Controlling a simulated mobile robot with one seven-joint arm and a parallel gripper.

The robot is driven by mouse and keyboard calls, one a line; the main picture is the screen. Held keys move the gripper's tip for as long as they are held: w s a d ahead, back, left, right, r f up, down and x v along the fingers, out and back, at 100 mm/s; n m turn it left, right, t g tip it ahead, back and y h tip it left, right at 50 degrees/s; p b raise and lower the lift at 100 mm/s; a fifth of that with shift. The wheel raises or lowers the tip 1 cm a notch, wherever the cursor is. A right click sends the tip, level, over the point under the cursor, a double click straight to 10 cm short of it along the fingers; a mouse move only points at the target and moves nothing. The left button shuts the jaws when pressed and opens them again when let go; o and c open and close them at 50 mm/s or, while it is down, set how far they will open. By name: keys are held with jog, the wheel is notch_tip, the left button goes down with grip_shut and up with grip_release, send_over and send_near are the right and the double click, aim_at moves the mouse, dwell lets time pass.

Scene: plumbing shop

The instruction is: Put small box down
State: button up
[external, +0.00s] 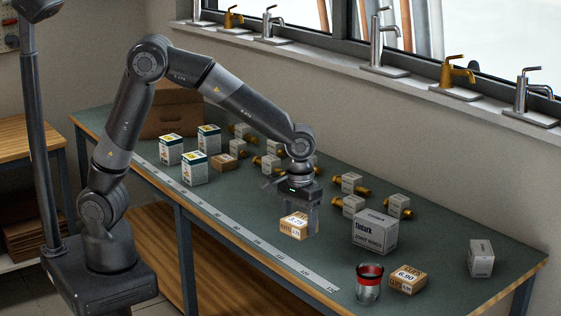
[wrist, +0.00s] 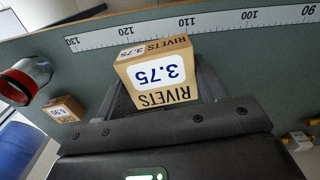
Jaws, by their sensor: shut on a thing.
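The box is at the middle of the bench, right of the measuring strip. I cannot tell whether its underside touches the bench top. The fingers hide part of its sides.
A similar box (external: 407,279) marked 6.90 stands near a red-rimmed glass jar (external: 368,290). A larger grey box (external: 374,232) is to the right. Several brass fittings with small grey boxes (external: 352,183) stand behind. White cartons (external: 194,168) are at left. Bare bench (external: 250,215) lies around my gripper.

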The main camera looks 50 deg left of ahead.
jog(key=s+d+r, duration=0.2)
jog(key=s, duration=0.2)
jog(key=n, duration=0.8)
send_over(251, 183)
notch_tip(251, 183, down, 6)
jog(key=shift+w+d+f, duration=0.1)
jog(key=shift+a+f, duration=0.25)
jog(key=shift+f, duration=1.9)
